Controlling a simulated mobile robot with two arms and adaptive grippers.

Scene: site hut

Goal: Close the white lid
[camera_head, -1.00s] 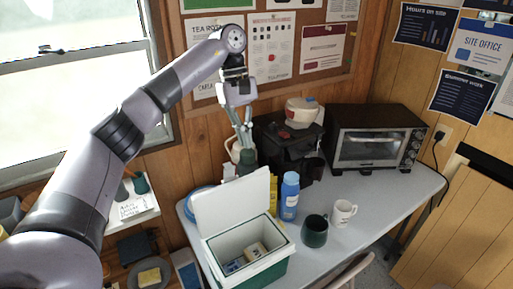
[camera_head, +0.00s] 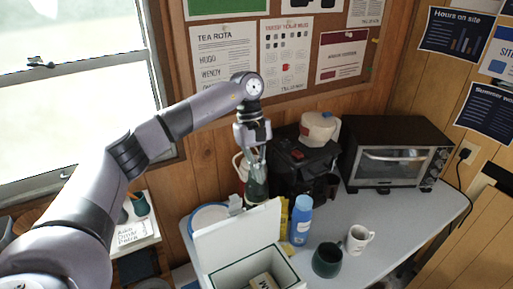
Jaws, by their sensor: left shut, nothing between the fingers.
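The bottom of the box is cut off by the frame's lower edge. My left gripper (camera_head: 256,182) points down just behind the lid's top edge, towards its right end. Its fingers look shut and empty. I cannot tell whether they touch the lid. My right gripper is not in view.
A blue bottle (camera_head: 300,221), a dark green mug (camera_head: 326,260) and a white mug (camera_head: 358,239) stand right of the box. A black coffee machine (camera_head: 301,166) and a toaster oven (camera_head: 396,155) stand behind. The table's right part (camera_head: 420,215) is clear.

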